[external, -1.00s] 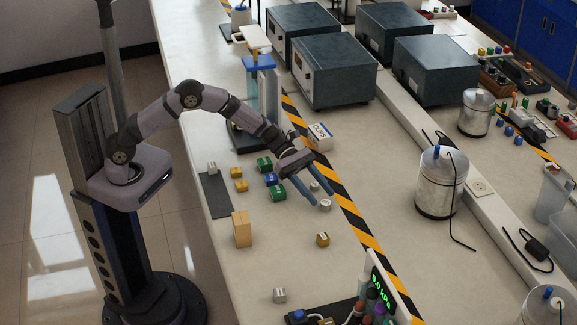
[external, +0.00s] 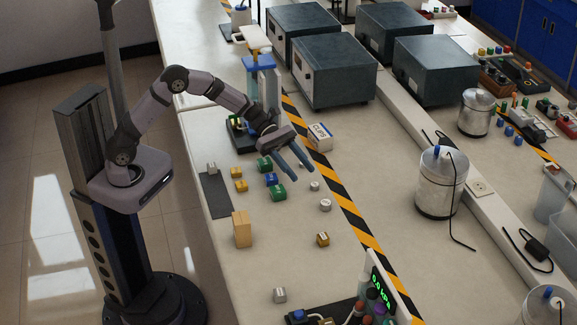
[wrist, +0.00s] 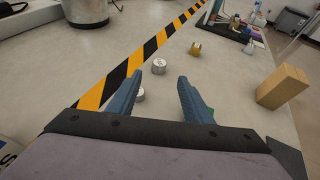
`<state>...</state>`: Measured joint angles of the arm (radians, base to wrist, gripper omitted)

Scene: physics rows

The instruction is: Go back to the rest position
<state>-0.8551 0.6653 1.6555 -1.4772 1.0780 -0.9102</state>
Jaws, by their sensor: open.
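My gripper (external: 294,163) is open and empty. In the external view it hangs above the bench, over the area of the green and blue blocks. In the wrist view its two blue fingers (wrist: 158,92) stand apart with nothing between them. Two small metal cylinders lie on the bench close by, one a little nearer me (external: 314,186) and one farther along (external: 325,205); the farther one also shows ahead of the fingers in the wrist view (wrist: 159,67).
Green (external: 278,192), blue and yellow blocks lie below my arm, beside a dark mat (external: 214,195). A wooden block (external: 242,230) stands upright nearer the front. A CLIPS box (external: 320,137) stands right of my gripper. Large dark instruments (external: 334,70) stand behind. The bench's front middle is mostly clear.

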